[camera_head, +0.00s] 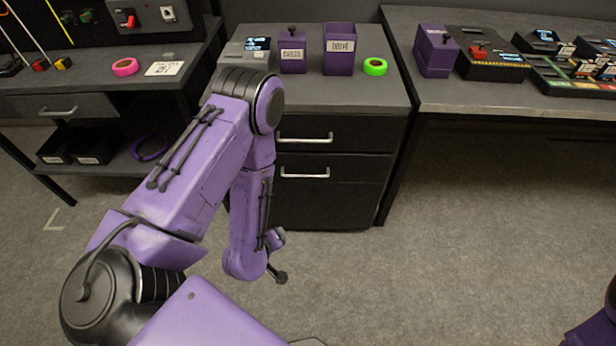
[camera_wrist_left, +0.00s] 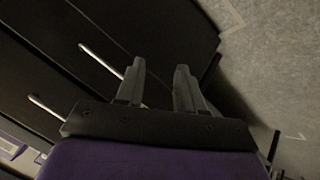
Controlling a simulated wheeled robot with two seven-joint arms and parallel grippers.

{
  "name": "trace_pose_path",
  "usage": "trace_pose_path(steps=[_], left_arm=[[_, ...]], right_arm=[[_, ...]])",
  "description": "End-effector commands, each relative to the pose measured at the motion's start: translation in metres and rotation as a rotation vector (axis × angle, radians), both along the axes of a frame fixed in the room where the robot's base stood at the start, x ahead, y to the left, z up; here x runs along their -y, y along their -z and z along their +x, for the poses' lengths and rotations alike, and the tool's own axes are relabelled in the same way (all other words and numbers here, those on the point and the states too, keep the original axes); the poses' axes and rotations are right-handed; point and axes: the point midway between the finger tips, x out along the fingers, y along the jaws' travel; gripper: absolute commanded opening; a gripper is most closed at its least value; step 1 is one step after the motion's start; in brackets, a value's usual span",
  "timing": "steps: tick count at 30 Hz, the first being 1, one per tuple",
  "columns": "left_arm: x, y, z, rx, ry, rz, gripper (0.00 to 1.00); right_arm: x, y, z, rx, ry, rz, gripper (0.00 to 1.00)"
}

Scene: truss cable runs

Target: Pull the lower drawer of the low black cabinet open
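The low black cabinet (camera_head: 335,205) stands in the middle of the head view, its left part hidden behind my left arm. Its upper drawer has a bar handle (camera_head: 305,138). The lower drawer (camera_head: 345,195) has a similar handle (camera_head: 305,173). Both drawers look shut. In the left wrist view, the lower handle (camera_wrist_left: 97,58) ends close to the left fingertip and the upper handle (camera_wrist_left: 46,107) lies further left. My left gripper (camera_wrist_left: 159,78) is open, with nothing between its fingers. Whether it touches the lower handle I cannot tell. My right gripper is out of view.
Purple bins (camera_head: 339,50) and a green tape roll (camera_head: 375,66) stand on the cabinet top. A bench (camera_head: 480,101) with devices stands at right, another with a pink tape roll (camera_head: 125,67) at left. The floor (camera_head: 420,270) before the cabinet is clear at right.

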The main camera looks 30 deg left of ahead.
Motion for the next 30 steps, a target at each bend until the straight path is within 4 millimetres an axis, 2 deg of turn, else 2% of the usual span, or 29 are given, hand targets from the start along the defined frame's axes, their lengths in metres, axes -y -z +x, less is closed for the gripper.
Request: trace_pose_path(steps=[1,3,6,9,12,16,24,30], left_arm=[[-0.008,0.041,0.032,0.141,-0.076,-0.084,0.38],[-0.018,0.046,0.072,0.331,-0.166,-0.226,0.38],[-0.032,0.044,0.113,0.549,-0.254,-0.416,0.38],[-0.043,0.035,0.136,0.685,-0.297,-0.558,0.38],[-0.048,0.027,0.146,0.749,-0.311,-0.633,0.38],[-0.051,0.023,0.162,0.766,-0.314,-0.652,0.38],[-0.059,0.037,0.219,0.761,-0.313,-0.648,0.38],[-0.063,0.042,0.245,0.758,-0.315,-0.648,0.38]], right_arm=[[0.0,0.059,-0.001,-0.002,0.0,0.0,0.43],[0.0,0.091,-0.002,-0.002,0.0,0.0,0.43],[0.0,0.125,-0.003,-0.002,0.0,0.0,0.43],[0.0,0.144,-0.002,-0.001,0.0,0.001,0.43],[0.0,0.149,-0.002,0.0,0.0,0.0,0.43],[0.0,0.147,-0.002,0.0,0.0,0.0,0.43],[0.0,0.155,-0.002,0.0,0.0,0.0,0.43],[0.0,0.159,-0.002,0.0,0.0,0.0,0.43]])
